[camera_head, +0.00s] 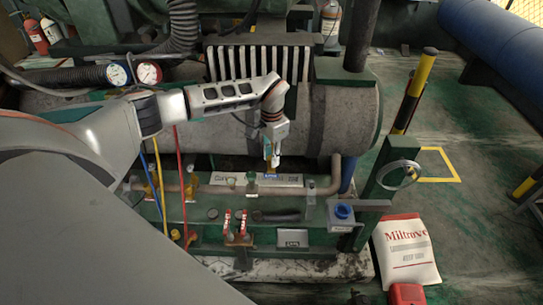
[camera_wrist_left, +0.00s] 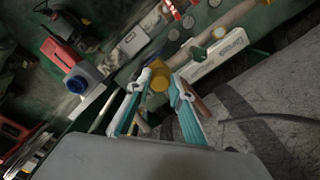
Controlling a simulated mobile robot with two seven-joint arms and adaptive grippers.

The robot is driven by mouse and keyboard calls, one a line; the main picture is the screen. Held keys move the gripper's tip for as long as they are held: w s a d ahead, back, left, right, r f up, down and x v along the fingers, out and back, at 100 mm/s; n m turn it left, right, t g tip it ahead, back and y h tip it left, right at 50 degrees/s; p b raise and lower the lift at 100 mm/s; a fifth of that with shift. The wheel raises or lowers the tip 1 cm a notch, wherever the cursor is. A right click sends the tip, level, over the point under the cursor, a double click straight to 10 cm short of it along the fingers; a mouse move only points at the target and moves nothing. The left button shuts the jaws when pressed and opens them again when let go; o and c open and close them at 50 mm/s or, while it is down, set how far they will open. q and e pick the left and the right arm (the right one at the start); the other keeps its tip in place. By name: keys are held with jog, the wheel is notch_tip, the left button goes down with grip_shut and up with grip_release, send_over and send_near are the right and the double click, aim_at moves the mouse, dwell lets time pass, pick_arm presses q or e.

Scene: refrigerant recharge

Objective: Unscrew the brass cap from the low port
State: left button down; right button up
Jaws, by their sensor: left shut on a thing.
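My left gripper (camera_head: 272,163) reaches down from my left arm to the pipe manifold in the middle of the head view. In the left wrist view its two teal and white fingers (camera_wrist_left: 160,92) are closed around the sides of a brass cap (camera_wrist_left: 160,78). Whether the cap is still seated on its port is hidden by the fingers. In the head view a small blue label (camera_head: 268,176) sits on the pipe just under the fingertips. Another brass fitting (camera_head: 152,183) stands at the pipe's left end. My right gripper is not in view.
Yellow, blue and red hoses hang from the gauges (camera_head: 119,74) at left. Two red-handled valves (camera_head: 228,222) stand below the pipe. A white sack (camera_head: 405,250) lies on the floor.

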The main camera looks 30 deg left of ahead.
pick_arm(q)
jog(key=shift+n+p, duration=0.3)
jog(key=shift+n, duration=1.4)
jog(key=c, duration=1.7)
grip_release()
